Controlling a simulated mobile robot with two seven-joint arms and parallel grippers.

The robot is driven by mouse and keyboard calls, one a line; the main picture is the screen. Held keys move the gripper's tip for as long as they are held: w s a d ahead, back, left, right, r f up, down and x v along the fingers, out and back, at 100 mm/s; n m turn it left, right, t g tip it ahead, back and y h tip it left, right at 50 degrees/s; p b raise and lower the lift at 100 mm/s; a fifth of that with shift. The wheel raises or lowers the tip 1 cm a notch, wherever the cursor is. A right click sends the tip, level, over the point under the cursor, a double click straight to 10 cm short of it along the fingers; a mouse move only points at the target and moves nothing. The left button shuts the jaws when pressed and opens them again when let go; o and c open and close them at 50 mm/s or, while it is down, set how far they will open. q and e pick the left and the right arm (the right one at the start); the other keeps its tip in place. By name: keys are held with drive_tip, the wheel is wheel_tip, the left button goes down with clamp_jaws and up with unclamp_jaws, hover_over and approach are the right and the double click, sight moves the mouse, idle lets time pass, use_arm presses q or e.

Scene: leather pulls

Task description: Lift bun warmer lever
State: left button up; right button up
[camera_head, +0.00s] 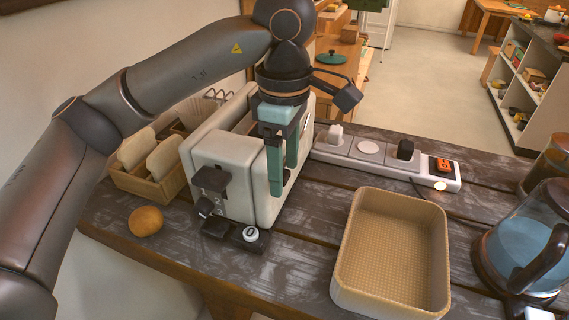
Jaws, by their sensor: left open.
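The bun warmer (235,145) is a pale, toaster-like box standing on the dark wooden table. Its lever (211,179) is a black tab on the front end face. A dark knob (206,207) sits below the lever. My left gripper (283,179) has teal fingers and points down, open and empty. It is to the right of the lever, in front of or beside the warmer's right side; whether it touches the casing I cannot tell. Part of the warmer's top and right side is hidden behind the gripper. My right gripper is not in view.
A power strip (350,158) with plugs runs behind. A beige woven basket (395,250) stands to the right, a glass kettle (520,245) at far right. A wooden bread box (150,185) and a bun (145,221) are at left.

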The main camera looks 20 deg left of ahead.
use_arm(q)
drive_tip(key=shift+c, duration=0.2)
clamp_jaws()
idle(0.3)
idle(0.8)
